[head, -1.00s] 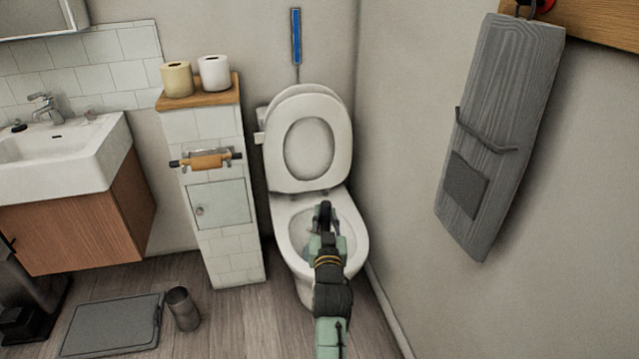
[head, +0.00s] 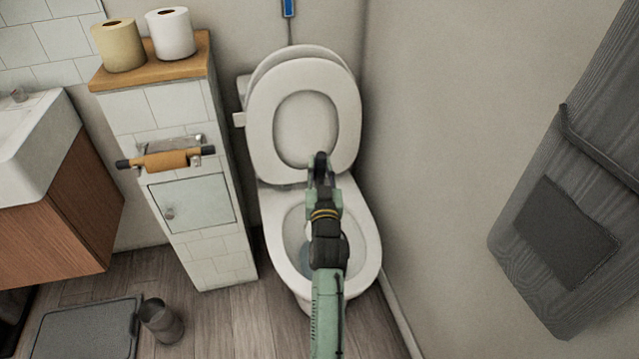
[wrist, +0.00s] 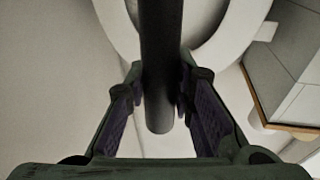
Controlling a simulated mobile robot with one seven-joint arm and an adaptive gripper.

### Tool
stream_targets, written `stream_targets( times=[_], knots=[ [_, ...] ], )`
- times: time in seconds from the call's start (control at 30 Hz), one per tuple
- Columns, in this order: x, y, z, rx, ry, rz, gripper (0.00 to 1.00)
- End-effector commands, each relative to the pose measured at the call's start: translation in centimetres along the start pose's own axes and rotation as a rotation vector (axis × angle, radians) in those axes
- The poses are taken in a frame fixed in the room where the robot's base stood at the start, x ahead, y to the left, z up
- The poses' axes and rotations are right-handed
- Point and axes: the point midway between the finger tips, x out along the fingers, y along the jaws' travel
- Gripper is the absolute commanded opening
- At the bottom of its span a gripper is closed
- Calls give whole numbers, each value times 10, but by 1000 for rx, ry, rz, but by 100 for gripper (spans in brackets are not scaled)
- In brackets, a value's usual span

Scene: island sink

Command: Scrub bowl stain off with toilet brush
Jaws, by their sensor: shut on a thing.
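The white toilet (head: 372,238) stands in the corner with its lid and seat raised and its bowl open. My gripper (head: 321,172) is over the bowl, in front of the raised seat. In the wrist view my gripper (wrist: 160,105) is shut on a dark round handle, the toilet brush (wrist: 160,45), which runs up the picture between the fingers toward the toilet rim (wrist: 112,25). In the head view only the dark top of the brush (head: 320,158) shows. The brush head and any stain are hidden, so I cannot tell whether they touch.
A tiled cabinet (head: 210,250) with two paper rolls on top stands close left of the toilet. A grey wall (head: 430,180) is close on the right, with a hanging grey board (head: 530,270). A dark metal cup (head: 162,322) and a grey mat (head: 85,330) are on the floor.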

Motion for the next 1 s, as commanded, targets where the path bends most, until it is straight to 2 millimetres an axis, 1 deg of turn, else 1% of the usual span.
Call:
stream_targets(
  times=[0.03, 0.1, 0.2, 0.3, 0.47, 0.8, 1.0],
  knots=[
    [-4, 2, 23, 1, 6, 2, 0],
    [-6, 3, 39, 1, 10, 3, 0],
    [-8, 2, 54, 2, 14, 3, 0],
    [-9, 3, 60, 1, 16, 3, 0],
    [-4, 2, 62, 0, 17, 3, 0],
    [19, -3, 82, 0, 16, 2, 0],
    [29, -5, 94, 1, 16, 2, 0]
  ],
)
